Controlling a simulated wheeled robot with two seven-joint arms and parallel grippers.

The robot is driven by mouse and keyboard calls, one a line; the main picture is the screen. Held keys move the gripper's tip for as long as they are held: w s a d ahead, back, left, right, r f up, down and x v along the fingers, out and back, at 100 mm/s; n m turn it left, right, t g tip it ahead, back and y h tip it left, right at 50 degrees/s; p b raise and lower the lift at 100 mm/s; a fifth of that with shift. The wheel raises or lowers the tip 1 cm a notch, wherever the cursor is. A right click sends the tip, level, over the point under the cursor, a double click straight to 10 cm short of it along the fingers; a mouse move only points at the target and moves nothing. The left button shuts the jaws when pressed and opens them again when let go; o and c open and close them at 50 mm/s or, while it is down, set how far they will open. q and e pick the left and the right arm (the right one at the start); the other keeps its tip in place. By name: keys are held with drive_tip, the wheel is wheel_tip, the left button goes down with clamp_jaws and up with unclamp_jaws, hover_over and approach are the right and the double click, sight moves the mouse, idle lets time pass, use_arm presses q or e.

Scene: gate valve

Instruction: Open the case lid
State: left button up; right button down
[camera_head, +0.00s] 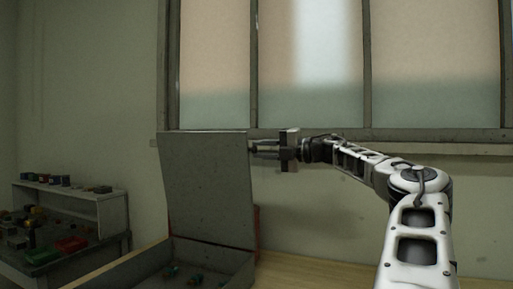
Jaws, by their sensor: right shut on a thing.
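The grey case (222,272) stands on the wooden table at the lower middle of the head view. Its lid (204,190) is raised and stands close to upright at the case's back edge. Small green and reddish parts (196,278) lie inside the case. My right gripper (254,150) is at the lid's upper right edge, shut on the lid there. The fingertips are small in this view, and the exact contact is hard to see. My left gripper does not show.
The wooden table (335,275) is bare to the right of the case. A side bench (75,258) with a shelf (112,214), small boxes and red and green trays stands at the left. A wall with a large window (310,65) is behind. Something red shows behind the lid.

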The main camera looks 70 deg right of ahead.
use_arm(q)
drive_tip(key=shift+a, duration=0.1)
use_arm(e)
drive_tip(key=shift+d, duration=0.1)
drive_tip(key=c, duration=1.3)
unclamp_jaws()
use_arm(q)
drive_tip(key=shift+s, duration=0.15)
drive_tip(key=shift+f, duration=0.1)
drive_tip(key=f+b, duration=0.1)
drive_tip(key=b, duration=0.1)
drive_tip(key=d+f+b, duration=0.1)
drive_tip(key=b, duration=0.2)
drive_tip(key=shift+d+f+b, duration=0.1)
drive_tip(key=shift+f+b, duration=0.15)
drive_tip(key=shift+b, duration=0.1)
use_arm(e)
drive_tip(key=s, duration=1.6)
drive_tip(key=shift+d, duration=0.15)
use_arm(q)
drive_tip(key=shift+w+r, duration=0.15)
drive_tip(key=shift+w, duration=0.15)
